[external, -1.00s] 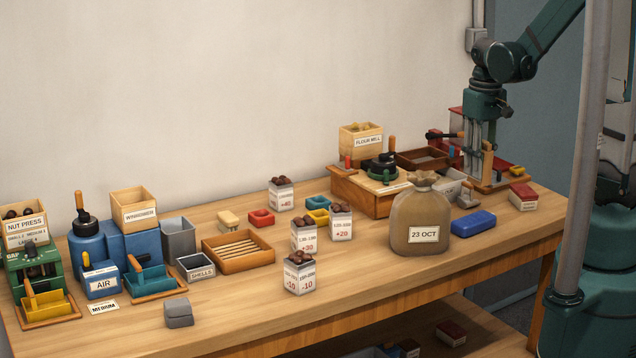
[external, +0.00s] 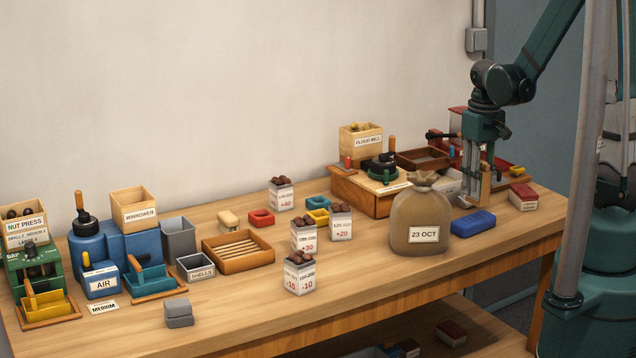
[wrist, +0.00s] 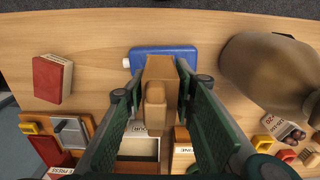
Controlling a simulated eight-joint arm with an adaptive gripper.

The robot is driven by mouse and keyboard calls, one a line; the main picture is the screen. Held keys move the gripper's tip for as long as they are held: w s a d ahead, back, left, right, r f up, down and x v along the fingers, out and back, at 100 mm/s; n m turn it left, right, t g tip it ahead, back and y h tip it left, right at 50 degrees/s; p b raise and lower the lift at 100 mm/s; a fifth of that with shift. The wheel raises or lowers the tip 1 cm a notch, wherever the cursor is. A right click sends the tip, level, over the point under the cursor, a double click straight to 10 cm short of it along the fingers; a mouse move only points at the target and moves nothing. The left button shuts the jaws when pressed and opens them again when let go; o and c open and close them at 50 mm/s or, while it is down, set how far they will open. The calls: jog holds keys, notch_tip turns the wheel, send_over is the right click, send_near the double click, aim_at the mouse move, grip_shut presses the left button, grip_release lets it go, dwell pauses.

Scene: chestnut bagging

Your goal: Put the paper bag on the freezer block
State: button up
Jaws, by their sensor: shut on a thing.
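The freezer block (external: 473,223) is a flat blue block with a white cap, lying on the table right of the big sack. It also shows in the wrist view (wrist: 205,61). My gripper (external: 481,180) is shut on a tan, upright, narrow paper bag (external: 486,190), just behind the block's right part.
The brown sack marked 23 OCT (external: 420,217) stands close left of the block. A red box (external: 523,196) is to the right. The flour mill (external: 361,185) and a grey box (external: 447,182) are behind. The table front right of the block is clear.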

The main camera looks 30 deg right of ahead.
jog(key=shift+f, duration=0.1)
jog(key=shift+f+b, duration=0.3)
jog(key=shift+f, duration=1.7)
jog(key=shift+f, duration=0.2)
jog(key=o, duration=0.9)
jog(key=shift+o, duration=0.2)
jog(key=shift+r, duration=0.25)
jog(key=shift+r+p, duration=0.8)
jog(key=shift+r, duration=5.15)
jog(key=shift+r, duration=0.1)
